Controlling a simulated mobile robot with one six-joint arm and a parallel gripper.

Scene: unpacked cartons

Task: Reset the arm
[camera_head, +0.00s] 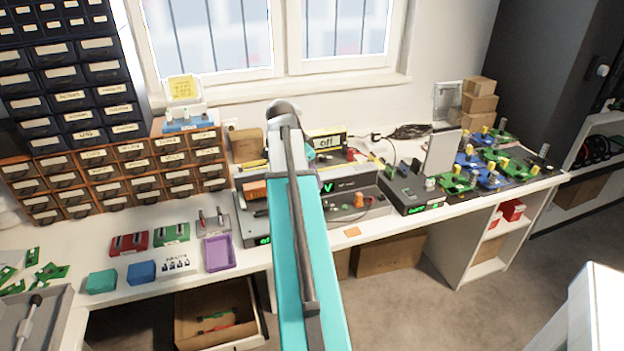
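My arm, a long teal and grey link, reaches from the bottom middle of the view up over the bench. It ends in a rounded grey joint in front of the lower window frame. My gripper does not show; it may be hidden behind the arm or out of view.
The white bench (354,233) runs along the wall. Drawer cabinets, a purple tray (219,254) and small red, green and blue blocks stand left. Devices, circuit boards (490,178) and stacked cartons (479,97) stand right. An open drawer (217,313) shows below.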

